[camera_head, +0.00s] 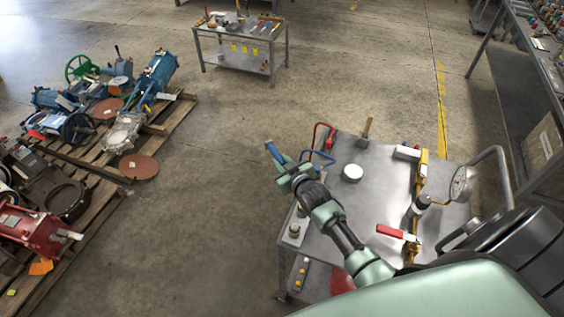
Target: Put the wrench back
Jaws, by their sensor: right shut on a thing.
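My right gripper (283,172) is at the end of the pale green and black arm that reaches up from the lower right. It is shut on a slim blue tool, which looks like the wrench (273,153). The tool sticks out past the fingers toward the upper left. The gripper and tool are beside the left edge of the near metal cart (378,185), with floor behind them in the picture. The jaws hide part of the tool. My left gripper is not in view.
The near cart carries a hammer (366,132), a white round container (352,172), a red-handled item (392,232) and a gauge (461,184). A tool table (240,62) stands at the back. Pallets (160,128) with valves are left. Floor between is clear.

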